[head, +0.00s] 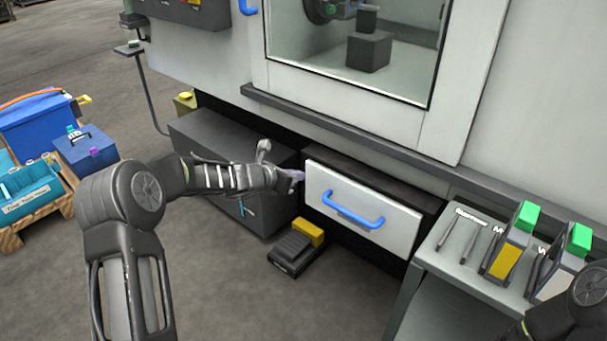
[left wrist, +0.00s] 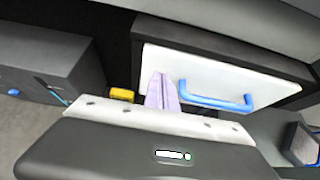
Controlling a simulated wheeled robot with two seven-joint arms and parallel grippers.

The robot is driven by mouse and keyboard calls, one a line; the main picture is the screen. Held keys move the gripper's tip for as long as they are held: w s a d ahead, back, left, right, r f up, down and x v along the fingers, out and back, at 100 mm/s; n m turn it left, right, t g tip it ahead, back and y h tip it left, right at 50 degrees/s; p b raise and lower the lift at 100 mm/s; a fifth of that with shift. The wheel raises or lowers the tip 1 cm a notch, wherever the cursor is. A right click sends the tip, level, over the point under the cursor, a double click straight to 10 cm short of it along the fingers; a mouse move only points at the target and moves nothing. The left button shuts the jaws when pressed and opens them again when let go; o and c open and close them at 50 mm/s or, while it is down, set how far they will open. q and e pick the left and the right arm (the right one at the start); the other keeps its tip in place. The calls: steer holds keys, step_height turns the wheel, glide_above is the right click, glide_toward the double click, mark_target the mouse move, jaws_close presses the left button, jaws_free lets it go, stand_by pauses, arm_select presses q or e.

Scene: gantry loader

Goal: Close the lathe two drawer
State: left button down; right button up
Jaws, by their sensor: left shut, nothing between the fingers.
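The drawer (head: 362,207) has a white front with a blue handle (head: 352,209) and sits under the lathe's window. Its front stands out from the dark housing, so it looks partly open. It also shows in the left wrist view (left wrist: 210,75). My left gripper (head: 297,176) is at the left edge of the drawer front, its fingers shut and empty. In the left wrist view its pale purple fingers (left wrist: 162,92) overlap the white front left of the handle. Whether they touch it I cannot tell. My right arm shows at the lower right corner of the head view, its gripper not clearly seen.
A dark grey box (head: 235,165) stands left of the drawer. A foot pedal (head: 296,249) with a yellow part lies on the floor below. A grey side table (head: 470,262) with tools and green-topped holders stands at right. Blue bins are at far left.

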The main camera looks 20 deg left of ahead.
arm_select(q)
steer(key=v, duration=0.8)
steer(key=shift+a, duration=0.25)
